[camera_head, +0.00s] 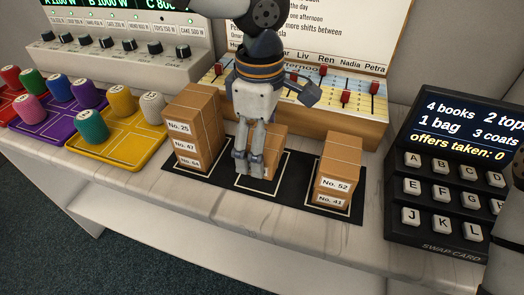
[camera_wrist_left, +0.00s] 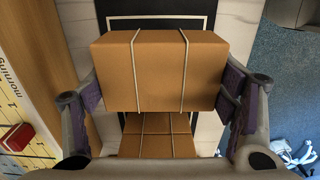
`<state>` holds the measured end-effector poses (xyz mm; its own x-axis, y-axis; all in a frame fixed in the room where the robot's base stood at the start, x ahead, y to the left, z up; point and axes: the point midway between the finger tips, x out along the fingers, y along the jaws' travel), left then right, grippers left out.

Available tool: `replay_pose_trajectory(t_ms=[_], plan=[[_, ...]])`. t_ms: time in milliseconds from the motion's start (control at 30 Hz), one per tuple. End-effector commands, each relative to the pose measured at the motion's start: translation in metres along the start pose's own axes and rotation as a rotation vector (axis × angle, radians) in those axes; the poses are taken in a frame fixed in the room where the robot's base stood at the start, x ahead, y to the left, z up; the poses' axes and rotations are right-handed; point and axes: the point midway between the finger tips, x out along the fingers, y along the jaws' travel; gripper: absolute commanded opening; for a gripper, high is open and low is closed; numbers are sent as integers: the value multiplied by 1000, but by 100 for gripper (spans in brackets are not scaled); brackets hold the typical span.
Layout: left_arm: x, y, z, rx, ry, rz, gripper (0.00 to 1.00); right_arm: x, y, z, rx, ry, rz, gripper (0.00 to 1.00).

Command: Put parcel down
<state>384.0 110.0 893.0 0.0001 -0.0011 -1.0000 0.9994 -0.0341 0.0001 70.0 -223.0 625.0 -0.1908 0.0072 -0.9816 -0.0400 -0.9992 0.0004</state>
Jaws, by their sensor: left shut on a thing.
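My left gripper (camera_head: 250,170) points down over the middle white-outlined square of the black mat (camera_head: 215,178). It is shut on a brown parcel (camera_head: 273,142), mostly hidden behind the fingers. In the left wrist view this parcel (camera_wrist_left: 160,72), with two pale strings, sits between the padded fingers of the gripper (camera_wrist_left: 162,105). I cannot tell whether it touches the mat. To the left stands a taller stack of parcels (camera_head: 193,125) with several number labels. To the right stands a stack of two parcels (camera_head: 338,172), No. 52 and No. 41. Another parcel (camera_wrist_left: 158,143) shows below the held one in the wrist view.
A wooden board with sliders (camera_head: 345,125) stands close behind the mat. A dark keypad console (camera_head: 440,180) is on the right. Yellow (camera_head: 125,140) and purple trays with coloured pegs are on the left. Bare white counter (camera_head: 270,205) runs along the front edge.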

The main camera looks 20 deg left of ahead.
Motion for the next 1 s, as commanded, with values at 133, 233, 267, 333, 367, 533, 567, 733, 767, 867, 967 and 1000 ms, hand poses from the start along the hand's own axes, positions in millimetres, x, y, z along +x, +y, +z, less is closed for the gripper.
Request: replay_pose_trajectory(t_ms=[133,233,267,333,367,533,567,733,767,867,967,1000], plan=[[28,3,-2,2,3,-4,42,4,0,3,0,-12,1,69],[35,4,-1,1,0,2,42,4,0,3,0,-13,1,69],[34,4,-1,0,0,3,42,4,0,3,0,-12,0,69],[33,4,-1,0,0,4,42,4,0,2,0,-11,0,69],[33,4,-1,0,0,4,42,3,0,2,0,-11,0,69],[37,3,-1,0,0,3,42,3,0,2,0,-10,0,69],[37,4,-1,0,0,4,85,3,0,2,0,-10,0,69],[36,3,-1,0,0,3,99,3,0,2,0,-10,0,69],[36,3,-1,0,0,3,99,3,0,2,0,-10,0,69],[36,3,-1,0,0,3,99,3,0,2,0,-11,0,69],[36,3,-1,0,0,3,99,3,0,2,0,-11,0,69],[33,4,-1,0,0,4,99,4,0,2,0,-11,0,69]])
